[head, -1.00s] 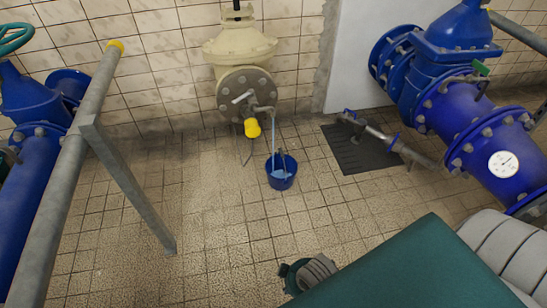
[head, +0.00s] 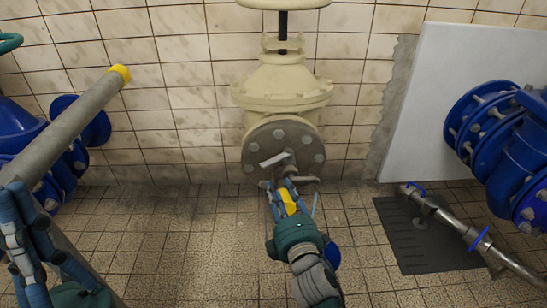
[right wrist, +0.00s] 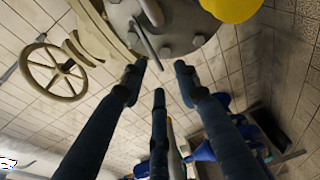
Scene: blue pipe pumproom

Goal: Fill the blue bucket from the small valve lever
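The small valve lever (head: 273,160) is a pale metal handle on the round flange (head: 258,150) below the cream valve. My right gripper (head: 284,186) reaches up to just below it; in the right wrist view its fingers (right wrist: 160,72) are spread, with the lever (right wrist: 143,38) just beyond the tips. I cannot tell whether they touch it. The blue bucket (head: 333,257) is mostly hidden behind my right arm. A thin pale stream (head: 314,203) hangs below the spout (head: 305,180). My left gripper (head: 35,225) is at the left edge, fingers apart and empty.
A grey rail with a yellow cap (head: 120,74) stands at the left, near my left gripper. Blue pipework (head: 505,140) and a dark floor mat (head: 425,240) with a metal pipe are at the right. Tiled floor between is clear.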

